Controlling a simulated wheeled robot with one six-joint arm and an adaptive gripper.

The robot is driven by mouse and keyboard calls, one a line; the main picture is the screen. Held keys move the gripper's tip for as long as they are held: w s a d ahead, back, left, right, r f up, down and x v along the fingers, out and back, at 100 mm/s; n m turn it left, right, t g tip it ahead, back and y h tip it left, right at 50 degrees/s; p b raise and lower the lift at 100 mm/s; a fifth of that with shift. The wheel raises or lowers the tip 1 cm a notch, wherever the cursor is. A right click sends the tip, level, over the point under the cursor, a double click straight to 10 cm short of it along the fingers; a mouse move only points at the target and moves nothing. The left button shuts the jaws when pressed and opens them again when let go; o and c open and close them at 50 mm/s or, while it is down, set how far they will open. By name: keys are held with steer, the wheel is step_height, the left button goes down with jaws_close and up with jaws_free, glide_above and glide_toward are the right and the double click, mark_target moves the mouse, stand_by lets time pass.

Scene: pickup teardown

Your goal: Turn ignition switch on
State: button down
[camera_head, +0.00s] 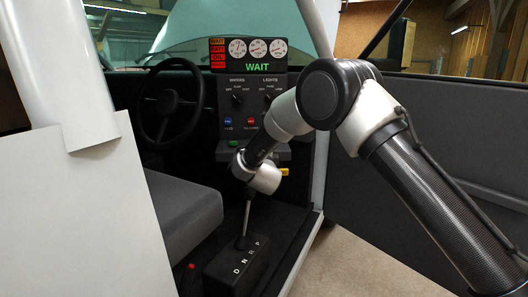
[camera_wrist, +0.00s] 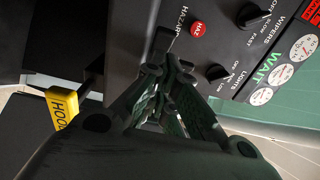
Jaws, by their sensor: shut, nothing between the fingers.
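In the head view my arm covers the lower right of the panel.
A yellow HOOD tag (camera_wrist: 62,101) is beside the gripper, below the panel. The gear lever (camera_head: 246,215) rises from its D-N-R-P box under my wrist. The steering wheel (camera_head: 168,115) and seat (camera_head: 183,215) are at left. The open door (camera_head: 450,150) is at right.

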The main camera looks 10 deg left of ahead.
steer(key=s+a, duration=0.4)
steer(key=s, duration=0.5)
steer(key=w+d+r+n, duration=0.1)
steer(key=w+d+n, duration=0.1)
steer(key=w+d, duration=0.35)
steer(key=w+d+r+n+t, duration=0.1)
steer(key=w+d+n, duration=0.1)
steer(key=d, duration=0.7)
steer(key=w+d+r+n, duration=0.2)
steer(key=w+d, duration=0.1)
steer(key=d, duration=0.4)
steer(key=s+a+f+n+g+y, duration=0.1)
steer(key=s+a+n+g+y, duration=0.25)
steer(key=n+y, duration=0.45)
steer(key=s+a+f+n+g+y, duration=0.25)
steer(key=a+n+g, duration=0.2)
steer(key=n, duration=0.75)
steer(key=shift+t+y, duration=0.25)
steer(key=shift+t, duration=0.15)
steer(key=x, duration=1.3)
steer(key=shift+a+r, duration=0.35)
steer(key=shift+a, duration=0.05)
steer(key=shift+w+a+r, duration=0.1)
steer(key=shift+w+a, duration=0.25)
steer(key=shift+a, duration=0.5)
steer(key=shift+r, duration=0.15)
